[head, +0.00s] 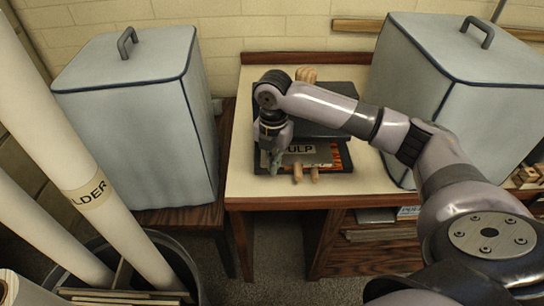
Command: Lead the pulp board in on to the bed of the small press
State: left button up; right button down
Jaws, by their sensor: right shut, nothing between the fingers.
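The small press stands on the pale-topped table, with a dark upper plate (330,121) over a dark bed (346,158). A flat piece with a label reading "ULP", its first letter hidden, appears to be the pulp board (308,150). It lies low at the press's front, partly under the upper plate; how far in it reaches is hidden. Orange patterning shows beside the label. My right gripper (273,164) points down at the press's front left, shut and empty, beside the label's left end; whether it touches the board cannot be told. My left gripper is out of view.
Two wooden pegs (298,173) stick out at the press's front. Large grey-blue covered boxes stand left (140,120) and right (450,90). Long rolls (75,165) rise from a bin at left. The table's front strip (275,193) is clear.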

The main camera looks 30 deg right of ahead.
jog(key=f, duration=0.7)
jog(key=shift+w+f, duration=0.15)
jog(key=shift+w, duration=0.1)
jog(key=shift+w+d+r+p, duration=0.2)
jog(key=shift+w+d+p, duration=0.4)
jog(key=shift+d, duration=0.5)
jog(key=shift+w+d+f, duration=0.1)
jog(key=shift+w+d, duration=0.25)
jog(key=shift+d, duration=0.1)
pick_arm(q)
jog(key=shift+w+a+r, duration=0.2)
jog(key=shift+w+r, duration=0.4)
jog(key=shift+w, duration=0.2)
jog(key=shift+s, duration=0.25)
pick_arm(e)
jog(key=shift+w+d, duration=0.3)
jog(key=shift+d, duration=0.1)
jog(key=shift+w+d+p, duration=0.25)
jog(key=shift+d+p, duration=0.1)
jog(key=shift+p, duration=0.1)
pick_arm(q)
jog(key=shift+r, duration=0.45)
pick_arm(e)
jog(key=shift+d, duration=0.1)
